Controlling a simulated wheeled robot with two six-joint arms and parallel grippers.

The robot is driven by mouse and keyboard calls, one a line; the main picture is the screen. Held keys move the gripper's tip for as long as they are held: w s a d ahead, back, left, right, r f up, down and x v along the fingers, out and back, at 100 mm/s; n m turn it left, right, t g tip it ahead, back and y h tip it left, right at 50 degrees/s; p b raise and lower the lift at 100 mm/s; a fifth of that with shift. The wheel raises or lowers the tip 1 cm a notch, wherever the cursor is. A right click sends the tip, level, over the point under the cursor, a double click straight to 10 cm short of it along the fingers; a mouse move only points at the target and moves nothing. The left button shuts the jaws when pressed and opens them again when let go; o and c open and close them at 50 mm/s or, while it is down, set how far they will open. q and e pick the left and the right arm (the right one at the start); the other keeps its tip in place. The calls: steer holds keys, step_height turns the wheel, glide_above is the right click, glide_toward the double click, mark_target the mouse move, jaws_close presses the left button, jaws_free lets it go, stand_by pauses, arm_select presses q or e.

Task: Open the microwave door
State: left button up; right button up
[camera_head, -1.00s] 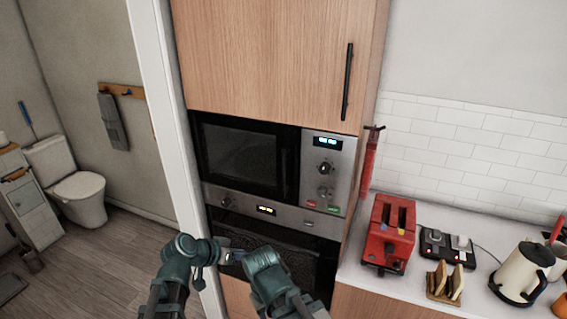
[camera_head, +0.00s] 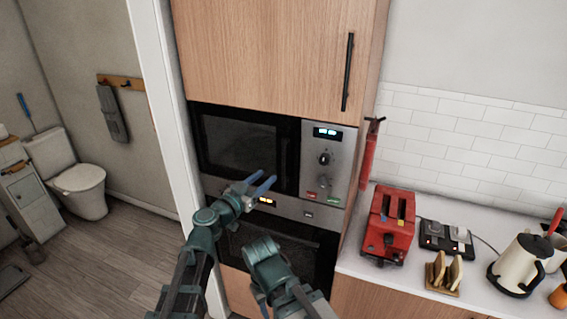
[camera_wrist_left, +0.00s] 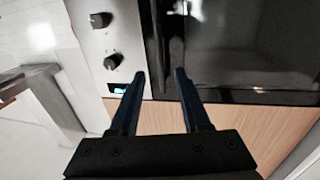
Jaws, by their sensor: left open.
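The microwave (camera_head: 240,147) is built into the wooden cabinet, with a dark glass door that stands shut. Its silver panel (camera_head: 341,165) with a lit display, knobs and buttons is right of the door. My left gripper (camera_head: 264,186) is open and empty in front of the door's lower part. In the left wrist view my left gripper (camera_wrist_left: 158,78) has its two fingers apart, pointing at the border between the door (camera_wrist_left: 245,45) and the panel (camera_wrist_left: 95,40); a dark vertical bar shows there. No contact shows. My right arm's links show at the lower middle, but its fingers are not visible.
An oven (camera_head: 285,250) with a lit display sits directly below the microwave. A red toaster (camera_head: 390,228), a bread rack (camera_head: 443,275) and a cream kettle (camera_head: 520,265) stand on the counter to the right. A white door frame (camera_head: 165,120) borders the cabinet's left.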

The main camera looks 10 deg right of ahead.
arm_select(q)
glide_above(284, 183)
steer(key=shift+w, duration=0.35)
jaws_close()
stand_by(1.4)
